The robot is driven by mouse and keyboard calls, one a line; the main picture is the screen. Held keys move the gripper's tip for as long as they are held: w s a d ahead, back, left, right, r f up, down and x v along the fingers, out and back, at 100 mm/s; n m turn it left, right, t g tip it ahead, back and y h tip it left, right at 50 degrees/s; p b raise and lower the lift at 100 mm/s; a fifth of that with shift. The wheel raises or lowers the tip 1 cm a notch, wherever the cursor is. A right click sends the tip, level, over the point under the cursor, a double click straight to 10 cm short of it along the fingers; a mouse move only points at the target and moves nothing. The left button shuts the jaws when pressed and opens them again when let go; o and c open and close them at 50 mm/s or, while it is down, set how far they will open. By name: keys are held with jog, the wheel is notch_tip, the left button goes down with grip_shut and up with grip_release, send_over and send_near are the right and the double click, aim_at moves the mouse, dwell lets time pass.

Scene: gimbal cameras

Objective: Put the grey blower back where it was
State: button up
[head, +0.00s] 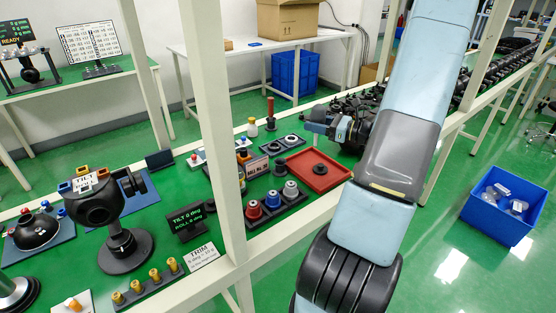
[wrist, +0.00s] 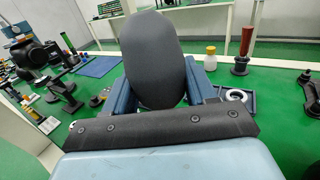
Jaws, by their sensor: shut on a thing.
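The grey blower (wrist: 160,60) is a dark grey rounded bulb, upright in the middle of the wrist view. My gripper (wrist: 159,75) has its blue fingers on both sides of it and is shut on it. The blower hides what lies straight behind it. In the head view my gripper (head: 326,128) is above the green bench, behind the red tray. There the blower is hard to make out against the dark gripper.
A red tray (head: 304,184) holds a small dark part. A black tray with rings (head: 288,144), a yellow-capped bottle (head: 252,128) and a red-handled tool (head: 270,114) stand nearby. A white post (head: 215,120) rises at the bench's front edge.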

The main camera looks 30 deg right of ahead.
jog(key=shift+w+a+f, duration=1.2)
jog(key=shift+a+f, duration=0.45)
jog(key=shift+f, duration=0.45)
jog(key=shift+w+a+f, duration=1.15)
jog(key=shift+a+f, duration=0.5)
jog(key=shift+f, duration=0.4)
jog(key=shift+w+a+f, duration=1.2)
jog(key=shift+a+f, duration=0.45)
jog(key=shift+f, duration=0.45)
jog(key=shift+f, duration=0.1)
jog(key=o, duration=0.9)
jog(key=shift+o, duration=0.2)
